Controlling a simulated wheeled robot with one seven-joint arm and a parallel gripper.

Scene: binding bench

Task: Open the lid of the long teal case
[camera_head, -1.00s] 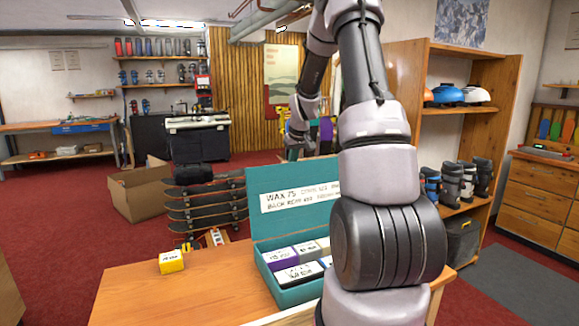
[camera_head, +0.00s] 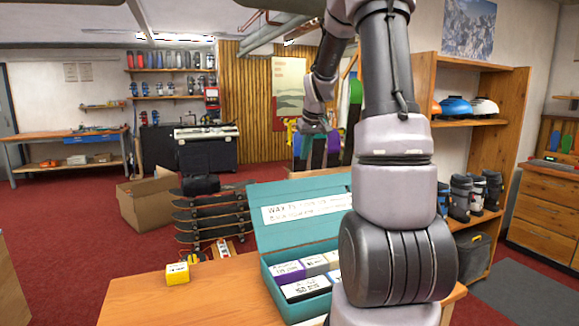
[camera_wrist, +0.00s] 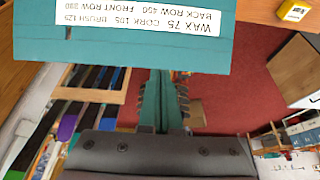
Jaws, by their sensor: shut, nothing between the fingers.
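The long teal case (camera_head: 312,306) stands on the wooden bench with its lid (camera_head: 272,236) open. The lid stands up along the far side, leaning back, with a white printed label (camera_head: 305,208). In the wrist view the lid (camera_wrist: 130,62) fills the upper left, its label upside down. My gripper (camera_head: 318,152) is behind the lid in the head view, its fingers together and empty. In the wrist view my gripper (camera_wrist: 162,80) points towards the lid's edge. I cannot tell whether it touches the lid. My arm hides the case's right end.
White-labelled boxes (camera_head: 304,287) lie in the case. A small yellow box (camera_head: 177,274) sits left of it on the bench (camera_head: 215,300), with bare wood between. Skateboards (camera_head: 210,218) are stacked behind the bench; a wooden shelf unit (camera_head: 505,120) stands right.

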